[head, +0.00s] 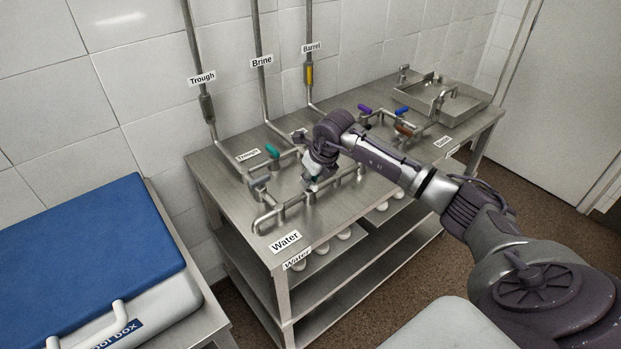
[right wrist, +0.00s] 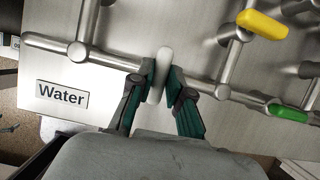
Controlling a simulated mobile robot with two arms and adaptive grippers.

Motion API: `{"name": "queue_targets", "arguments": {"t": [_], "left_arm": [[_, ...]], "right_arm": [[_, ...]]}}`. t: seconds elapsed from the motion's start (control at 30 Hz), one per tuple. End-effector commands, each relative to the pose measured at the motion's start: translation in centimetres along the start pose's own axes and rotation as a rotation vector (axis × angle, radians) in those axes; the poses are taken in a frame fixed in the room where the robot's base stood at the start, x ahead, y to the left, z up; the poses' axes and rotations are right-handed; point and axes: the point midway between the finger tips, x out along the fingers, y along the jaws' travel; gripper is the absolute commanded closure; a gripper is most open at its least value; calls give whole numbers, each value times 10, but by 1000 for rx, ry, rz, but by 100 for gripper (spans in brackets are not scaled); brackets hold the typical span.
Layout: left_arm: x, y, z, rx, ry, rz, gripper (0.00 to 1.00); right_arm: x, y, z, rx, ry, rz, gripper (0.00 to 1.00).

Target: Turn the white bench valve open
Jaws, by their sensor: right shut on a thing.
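The white bench valve handle (right wrist: 161,72) shows in the right wrist view, on the steel pipe by the Water label (right wrist: 62,94). It lies across the pipe there. My right gripper (right wrist: 161,80) is shut on it, with one green-padded finger on each side. In the head view my right gripper (head: 312,184) is down at the Water pipe (head: 267,218) on the steel bench. The handle is mostly hidden by the gripper in that view. My left gripper does not show.
A teal handle (head: 272,150) stands just behind my gripper. Purple (head: 364,109), blue (head: 402,111) and orange-brown (head: 403,128) handles sit further right, before a steel basin (head: 470,105). A blue-lidded box (head: 95,260) stands at left.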

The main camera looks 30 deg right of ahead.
Motion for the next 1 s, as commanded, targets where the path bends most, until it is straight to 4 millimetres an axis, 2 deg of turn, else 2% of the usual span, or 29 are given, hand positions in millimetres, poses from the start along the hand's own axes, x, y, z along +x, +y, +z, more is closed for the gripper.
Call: {"name": "queue_targets", "arguments": {"t": [0.37, 1.0], "left_arm": [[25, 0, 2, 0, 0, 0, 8], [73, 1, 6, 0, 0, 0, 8]], "right_arm": [[3, -3, -1, -167, -2, 67, 100], [2, -4, 2, -720, -5, 298, 100]]}}
